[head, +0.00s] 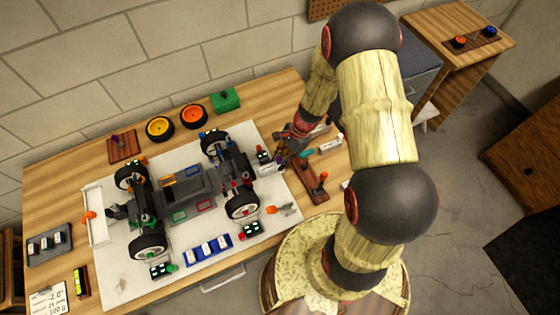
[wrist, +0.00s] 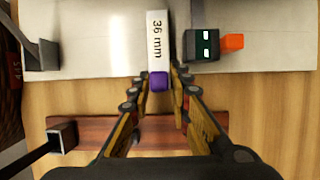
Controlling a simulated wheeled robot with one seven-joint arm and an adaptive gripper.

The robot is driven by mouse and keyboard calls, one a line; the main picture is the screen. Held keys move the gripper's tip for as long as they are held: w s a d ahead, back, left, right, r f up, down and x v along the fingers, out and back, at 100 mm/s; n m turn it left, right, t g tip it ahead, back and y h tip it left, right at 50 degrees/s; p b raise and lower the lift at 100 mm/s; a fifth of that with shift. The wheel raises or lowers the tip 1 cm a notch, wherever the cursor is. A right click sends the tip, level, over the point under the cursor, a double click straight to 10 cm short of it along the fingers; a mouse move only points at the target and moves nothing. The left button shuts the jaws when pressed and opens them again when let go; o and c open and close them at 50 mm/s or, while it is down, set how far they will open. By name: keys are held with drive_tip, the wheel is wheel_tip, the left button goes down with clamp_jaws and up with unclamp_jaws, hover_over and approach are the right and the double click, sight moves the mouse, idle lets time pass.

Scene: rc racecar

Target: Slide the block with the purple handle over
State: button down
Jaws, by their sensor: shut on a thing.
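In the wrist view, a purple handle (wrist: 159,82) sits between the fingertips of my gripper (wrist: 159,80), which is shut on it. A white block marked "36 mm" (wrist: 157,35) extends from the handle over the pale mat. Whether it touches the mat is hard to tell. In the head view, my gripper (head: 298,136) is at the right end of the workbench, beside the car (head: 185,190); the arm and gripper partly hide this area. A separate brown board with a purple knob (head: 122,146) lies at the back left.
A dark block with green marks and an orange end (wrist: 205,42) lies just right of the fingers. A reddish wooden board (wrist: 100,132) lies beneath the gripper. Yellow and orange wheels (head: 160,128) and a green box (head: 225,99) stand at the back of the bench.

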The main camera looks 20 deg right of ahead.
drive_tip(key=c, duration=1.6)
unclamp_jaws()
drive_tip(key=shift+o, duration=0.2)
drive_tip(key=shift+r, duration=0.1)
drive_tip(key=v, duration=1.1)
drive_tip(key=shift+d+r, duration=0.25)
drive_tip(key=shift+r, duration=0.1)
